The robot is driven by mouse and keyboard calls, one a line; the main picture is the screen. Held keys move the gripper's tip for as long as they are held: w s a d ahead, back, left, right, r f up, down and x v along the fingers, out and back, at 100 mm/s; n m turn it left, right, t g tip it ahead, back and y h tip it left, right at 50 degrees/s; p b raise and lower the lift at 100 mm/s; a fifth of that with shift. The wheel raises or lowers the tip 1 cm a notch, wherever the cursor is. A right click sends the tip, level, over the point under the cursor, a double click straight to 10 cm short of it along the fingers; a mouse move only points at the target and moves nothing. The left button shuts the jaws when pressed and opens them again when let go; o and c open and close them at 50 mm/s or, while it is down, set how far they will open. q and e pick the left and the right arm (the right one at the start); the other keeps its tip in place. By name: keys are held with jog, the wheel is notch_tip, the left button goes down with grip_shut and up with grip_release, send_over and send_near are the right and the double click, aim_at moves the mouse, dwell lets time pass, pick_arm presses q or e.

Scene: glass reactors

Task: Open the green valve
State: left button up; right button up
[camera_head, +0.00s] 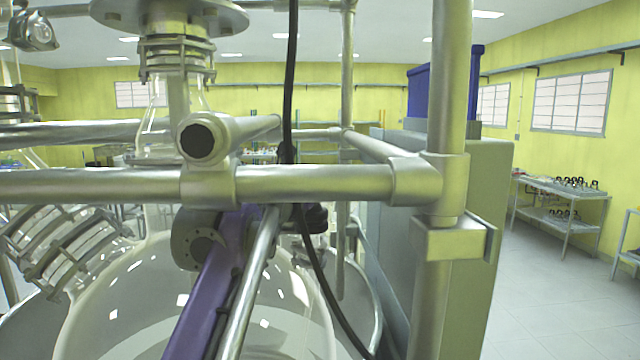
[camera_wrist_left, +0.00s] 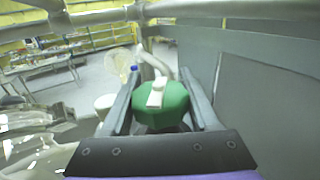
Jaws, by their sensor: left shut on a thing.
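The green valve (camera_wrist_left: 174,112) shows in the left wrist view as a rounded green knob with a pale bar across its top. My left gripper (camera_wrist_left: 160,82) has one dark finger on each side of it and is shut on it. How far the knob is turned cannot be told. In the head view the green valve is not visible, and a purple arm link of mine reaches up behind the metal rails. My right gripper is in neither view.
A horizontal metal rail (camera_head: 320,184) and an upright post (camera_head: 448,110) stand close in front. A large glass vessel (camera_head: 110,310) is below left. A grey cabinet (camera_head: 490,190) stands right of centre. A black cable (camera_head: 292,80) hangs down. Floor is free at the right.

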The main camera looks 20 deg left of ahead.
pick_arm(q)
jog(key=shift+a+n+y, duration=0.15)
jog(key=shift+n+y, duration=0.45)
jog(key=shift+y, duration=0.3)
jog(key=o, duration=1.4)
jog(key=shift+s+d+b, duration=0.2)
jog(key=shift+s+b, duration=0.1)
jog(key=shift+s, duration=2.45)
jog(key=shift+s+d+b, duration=0.15)
jog(key=shift+s+b, duration=0.1)
jog(key=shift+s, duration=2.45)
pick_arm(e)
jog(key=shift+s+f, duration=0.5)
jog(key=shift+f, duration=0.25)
